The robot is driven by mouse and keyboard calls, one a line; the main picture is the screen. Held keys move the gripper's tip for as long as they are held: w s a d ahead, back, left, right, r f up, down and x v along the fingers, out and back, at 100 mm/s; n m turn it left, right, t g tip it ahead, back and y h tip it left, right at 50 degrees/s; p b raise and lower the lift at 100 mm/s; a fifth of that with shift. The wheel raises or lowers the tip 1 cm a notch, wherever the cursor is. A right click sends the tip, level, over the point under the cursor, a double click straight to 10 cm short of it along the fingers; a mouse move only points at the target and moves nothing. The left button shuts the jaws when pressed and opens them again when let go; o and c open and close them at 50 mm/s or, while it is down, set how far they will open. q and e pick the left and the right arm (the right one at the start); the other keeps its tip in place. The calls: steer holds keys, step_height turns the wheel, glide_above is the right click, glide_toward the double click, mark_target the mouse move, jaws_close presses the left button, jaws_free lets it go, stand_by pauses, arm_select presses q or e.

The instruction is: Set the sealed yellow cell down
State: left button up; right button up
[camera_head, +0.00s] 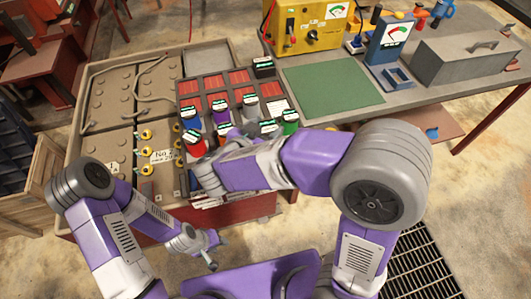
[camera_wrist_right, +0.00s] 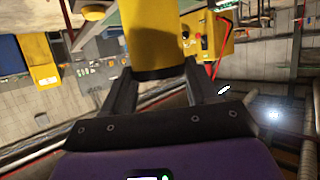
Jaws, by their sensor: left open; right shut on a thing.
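The yellow cell (camera_wrist_right: 153,38) is upper centre in the right wrist view, between the two dark fingers of my right gripper (camera_wrist_right: 152,85), which is shut on it. In the head view my right gripper (camera_head: 208,172) is at the near left edge of the group of coloured cells. I cannot make out the yellow cell there, nor whether it touches anything below. My left gripper (camera_head: 213,252) is open and empty, low in front of the bench and apart from the cells.
Several capped cells stand close together, including a red one (camera_head: 195,143) and a green one (camera_head: 290,120). Behind them is a rack with red slots (camera_head: 214,83). A bare green mat (camera_head: 330,90) lies to the right.

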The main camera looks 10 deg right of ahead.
step_height(320, 180, down, 10)
steer(key=b, duration=0.4)
steer(key=shift+r+b, duration=0.25)
steer(key=shift+b, duration=0.1)
steer(key=shift+f, duration=0.15)
steer(key=o, duration=1.5)
